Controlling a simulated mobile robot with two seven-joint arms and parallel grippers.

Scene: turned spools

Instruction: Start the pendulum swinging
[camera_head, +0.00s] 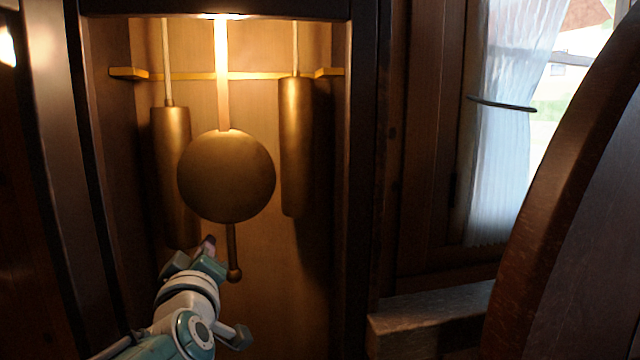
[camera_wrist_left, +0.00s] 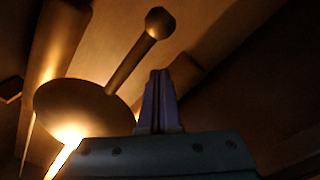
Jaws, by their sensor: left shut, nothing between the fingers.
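The pendulum has a round brass bob (camera_head: 226,176) hanging on a flat rod (camera_head: 221,75) inside the clock case. A thin stem with a small ball (camera_head: 234,274) sticks out below the bob. My left gripper (camera_head: 209,243) is shut and empty, just left of the stem and below the bob in the head view. In the left wrist view the shut fingers (camera_wrist_left: 157,84) point toward the ball end (camera_wrist_left: 160,22), with the bob (camera_wrist_left: 84,108) to their left. I cannot tell whether the fingers touch the stem. My right gripper does not show.
Two brass cylinder weights hang beside the bob, one on the left (camera_head: 171,175) and one on the right (camera_head: 296,147). The dark case frame (camera_head: 362,180) bounds the opening. A curtained window (camera_head: 508,120), a wooden ledge (camera_head: 430,312) and a large curved dark wooden piece (camera_head: 580,200) stand to the right.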

